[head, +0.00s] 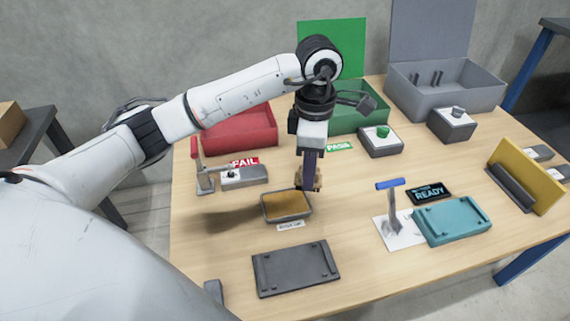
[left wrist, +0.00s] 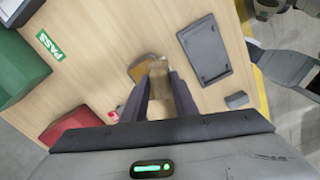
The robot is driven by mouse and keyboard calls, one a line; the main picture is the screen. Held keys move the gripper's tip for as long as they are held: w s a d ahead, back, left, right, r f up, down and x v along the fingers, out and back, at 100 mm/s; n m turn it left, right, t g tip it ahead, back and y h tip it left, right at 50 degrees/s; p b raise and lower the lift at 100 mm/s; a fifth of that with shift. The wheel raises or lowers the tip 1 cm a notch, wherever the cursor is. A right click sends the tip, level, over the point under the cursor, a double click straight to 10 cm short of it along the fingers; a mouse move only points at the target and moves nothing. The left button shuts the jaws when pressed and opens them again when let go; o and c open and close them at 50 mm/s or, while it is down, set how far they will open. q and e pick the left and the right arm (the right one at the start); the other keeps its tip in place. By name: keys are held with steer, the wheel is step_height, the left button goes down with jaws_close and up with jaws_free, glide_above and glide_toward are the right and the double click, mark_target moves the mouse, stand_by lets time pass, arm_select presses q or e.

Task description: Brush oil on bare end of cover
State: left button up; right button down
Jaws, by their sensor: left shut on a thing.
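My left gripper (head: 309,182) points down over the middle of the table, shut on a tan wooden brush (left wrist: 160,80), which shows between the fingers (left wrist: 165,98) in the left wrist view. The brush's lower end is at the back right edge of a shallow grey tray of amber oil (head: 287,206); whether it touches the oil is unclear. The tray also shows in the wrist view (left wrist: 139,71). A dark grey plate with raised strips (head: 296,268) lies flat in front of it, and a teal plate of similar form (head: 452,221) lies at right. I cannot tell which is the cover.
A red bin (head: 240,130), a green bin (head: 360,108) and a grey bin (head: 445,92) stand at the back. A blue-handled tool (head: 391,205) and a READY display (head: 431,193) are near the teal plate. A yellow panel (head: 527,178) stands at far right.

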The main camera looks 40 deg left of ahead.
arm_select(q)
steer(key=a+f+n, duration=0.2)
steer(key=f+n, duration=0.1)
steer(key=n, duration=0.4)
steer(key=a+f+n, duration=0.2)
steer(key=f+n, duration=0.1)
steer(key=n, duration=0.5)
steer(key=a+f+n+b, duration=0.1)
steer(key=a+f+n, duration=0.1)
steer(key=n, duration=0.5)
steer(key=shift+w+a+f+n, duration=0.3)
steer(key=shift+w+f, duration=0.05)
steer(key=shift+f, duration=0.25)
steer(key=shift+f+b, duration=0.75)
steer(key=shift+f, duration=0.05)
steer(key=shift+f, duration=0.1)
steer(key=shift+f, duration=0.35)
